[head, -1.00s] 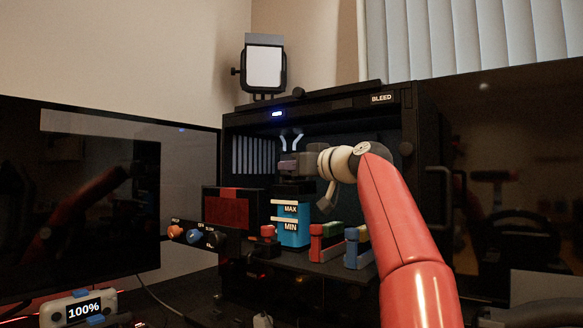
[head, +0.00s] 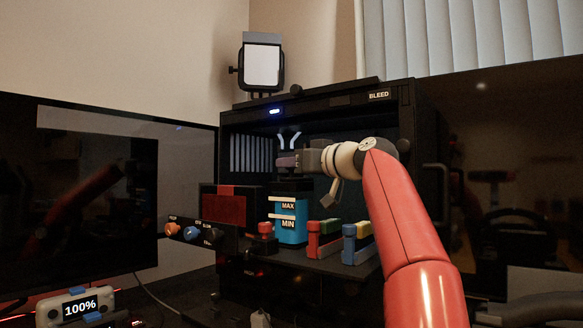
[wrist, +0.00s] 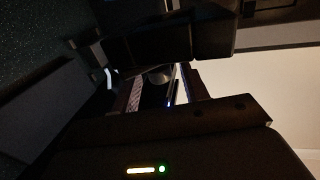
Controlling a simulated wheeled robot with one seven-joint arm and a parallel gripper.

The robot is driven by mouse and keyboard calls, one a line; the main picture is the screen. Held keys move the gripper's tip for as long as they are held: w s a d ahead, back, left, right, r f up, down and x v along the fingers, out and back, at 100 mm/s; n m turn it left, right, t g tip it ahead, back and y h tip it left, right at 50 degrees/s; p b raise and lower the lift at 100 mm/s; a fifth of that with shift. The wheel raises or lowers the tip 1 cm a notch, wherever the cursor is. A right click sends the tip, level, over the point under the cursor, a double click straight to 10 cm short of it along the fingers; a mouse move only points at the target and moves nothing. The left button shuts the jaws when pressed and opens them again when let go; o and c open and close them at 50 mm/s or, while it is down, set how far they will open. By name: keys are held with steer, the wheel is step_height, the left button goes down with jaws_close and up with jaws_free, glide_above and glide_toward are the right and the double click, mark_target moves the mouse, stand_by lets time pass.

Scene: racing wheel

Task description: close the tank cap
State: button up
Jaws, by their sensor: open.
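The tank (head: 291,222) is a blue reservoir with white MAX and MIN labels, standing in the black cabinet in the head view. Its dark top (head: 293,187) lies just below my gripper, and I cannot make out the cap clearly against the dark parts there. My gripper (head: 286,162) is above the tank, pointing left and nearly level, with its jaws open. The head view does not show the gap between the fingers. The wrist view is very dark, and I cannot identify the tank or cap in it.
The black cabinet (head: 398,95) encloses the space around my gripper. Coloured levers (head: 357,245) stand right of the tank, and a dark red panel (head: 224,208) and knobs (head: 193,234) are at its left. Large dark screens (head: 75,190) flank the cabinet.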

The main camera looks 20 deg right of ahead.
steer(key=b+v, duration=0.2)
steer(key=v, duration=0.4)
steer(key=shift+s, duration=0.15)
